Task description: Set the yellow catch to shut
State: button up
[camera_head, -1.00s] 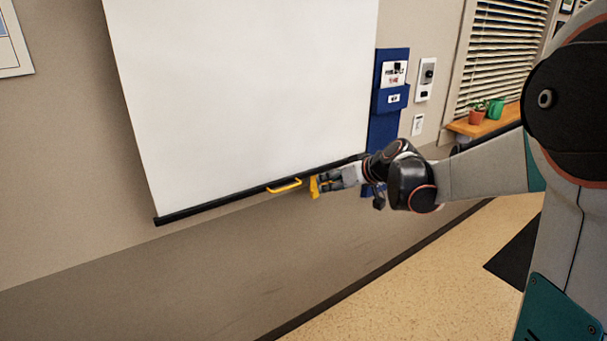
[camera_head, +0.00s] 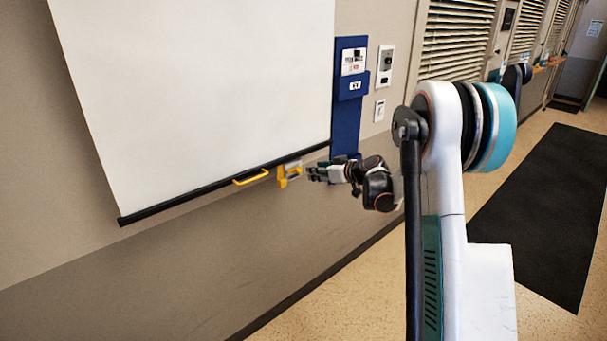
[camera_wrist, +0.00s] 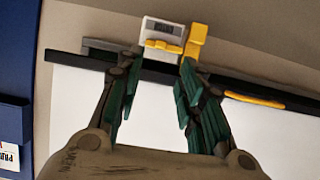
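The yellow catch (camera_head: 283,177) sits at the bottom bar of the white screen, right of a yellow handle (camera_head: 250,177). In the wrist view the catch shows as an upright yellow block (camera_wrist: 196,40) beside a pale plate (camera_wrist: 160,30), with a small yellow lever (camera_wrist: 163,45) lying across the plate. My gripper (camera_wrist: 158,68) has its green-padded fingers apart with nothing between them. Its tips point at the catch, just short of the lever in the picture; I cannot tell whether they touch. In the head view my gripper (camera_head: 312,173) is just right of the catch.
The white screen (camera_head: 200,90) hangs along the wall with a black bottom bar (camera_head: 170,206). A blue wall holder (camera_head: 347,110) and switch plates (camera_head: 385,65) are to the right. Open floor and a dark mat (camera_head: 545,215) lie further right.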

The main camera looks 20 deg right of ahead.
aim_at(300, 171)
jog(key=b+x, duration=0.2)
jog(key=x, duration=0.6)
jog(key=shift+w+a+f, duration=0.1)
jog(key=shift+w, duration=0.25)
jog(key=shift+c, duration=0.6)
grip_shut()
